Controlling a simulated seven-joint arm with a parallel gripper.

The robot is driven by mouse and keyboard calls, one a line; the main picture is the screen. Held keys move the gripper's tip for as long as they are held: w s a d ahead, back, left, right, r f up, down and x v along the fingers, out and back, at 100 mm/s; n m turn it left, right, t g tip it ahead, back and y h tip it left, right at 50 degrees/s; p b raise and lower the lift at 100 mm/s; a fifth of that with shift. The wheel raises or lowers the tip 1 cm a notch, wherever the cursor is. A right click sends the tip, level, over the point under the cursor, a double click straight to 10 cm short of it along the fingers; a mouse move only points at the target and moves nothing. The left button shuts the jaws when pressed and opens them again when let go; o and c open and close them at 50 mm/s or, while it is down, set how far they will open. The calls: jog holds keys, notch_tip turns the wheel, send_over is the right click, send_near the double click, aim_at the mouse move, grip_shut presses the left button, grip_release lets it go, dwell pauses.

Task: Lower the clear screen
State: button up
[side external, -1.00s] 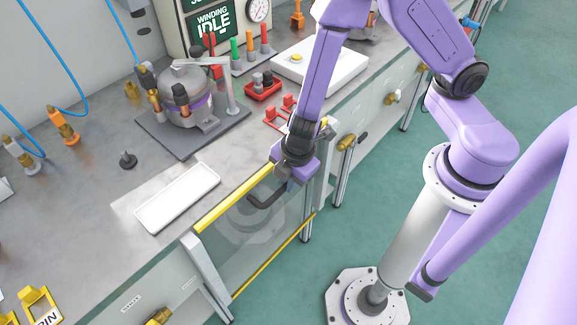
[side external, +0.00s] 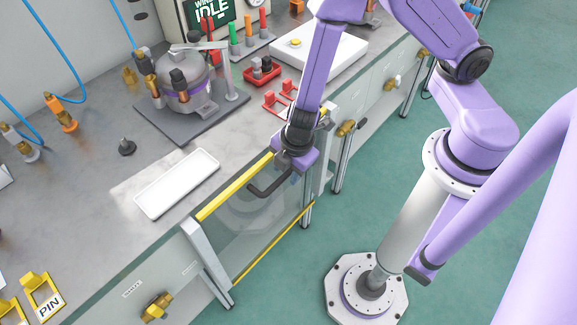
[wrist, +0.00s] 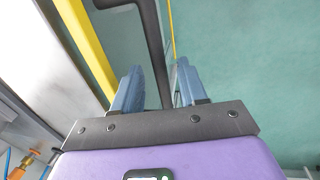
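The clear screen (side external: 250,222) stands at the bench's front edge, with a yellow bar along its top (side external: 234,188) and another along its bottom. A dark bent handle (side external: 270,186) juts from its front, near the top bar. My gripper (side external: 288,163) is at the right end of this handle. In the wrist view, my gripper's two blue fingers (wrist: 157,88) lie either side of the dark handle bar (wrist: 151,40). Gaps show between bar and fingers, so it looks open around the bar. The fingertips are partly hidden in the side view.
A white tray (side external: 177,183) lies on the bench behind the screen. The compressor (side external: 186,88) stands on a dark plate (side external: 200,128) farther back. A grey post (side external: 207,262) borders the screen's left end. The green floor (side external: 290,275) in front is clear up to my base.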

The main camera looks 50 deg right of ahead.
jog(key=shift+r, duration=0.1)
jog(key=s+r, duration=0.3)
jog(key=r, duration=1.4)
jog(key=shift+s+d, duration=0.1)
jog(key=shift+s, duration=0.05)
dwell(0.3)
jog(key=s+d+r+m+g, duration=0.2)
jog(key=s+d+r+m, duration=0.3)
jog(key=s+d, duration=0.6)
jog(key=shift+r+m, duration=0.2)
jog(key=shift+m, duration=0.1)
